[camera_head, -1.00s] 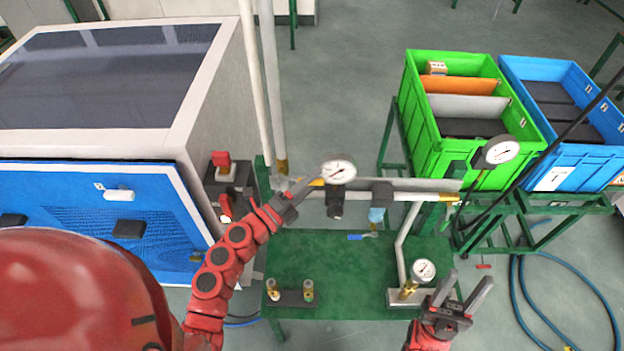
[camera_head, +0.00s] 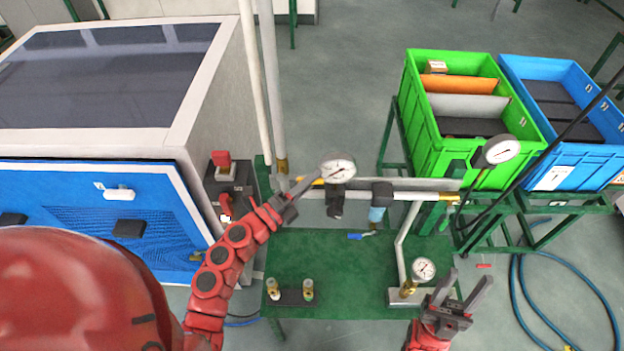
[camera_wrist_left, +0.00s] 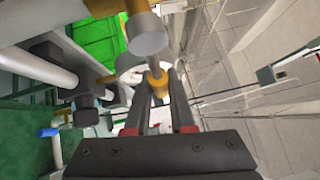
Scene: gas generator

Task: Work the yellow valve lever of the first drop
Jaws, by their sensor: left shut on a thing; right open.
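The yellow valve lever (camera_head: 318,182) shows as a small strip beside the round gauge (camera_head: 338,170) on the horizontal pipe above the green table. My left gripper (camera_head: 299,188) reaches it from the lower left. In the left wrist view the fingers (camera_wrist_left: 160,92) are shut on a yellow part of the lever (camera_wrist_left: 157,82), which lies between the tips. The fingers hide part of the lever, so its exact angle is hard to tell. My right gripper (camera_head: 462,292) is open and empty at the lower right, beside the table's right edge.
The pipe (camera_head: 415,196) carries a blue-bodied filter (camera_head: 378,208) and a gauge at its right end (camera_head: 501,151). A lower gauge (camera_head: 423,269) stands near my right gripper. The green table (camera_head: 340,262) is mostly clear. Green (camera_head: 470,155) and blue (camera_head: 565,150) crates stand behind right.

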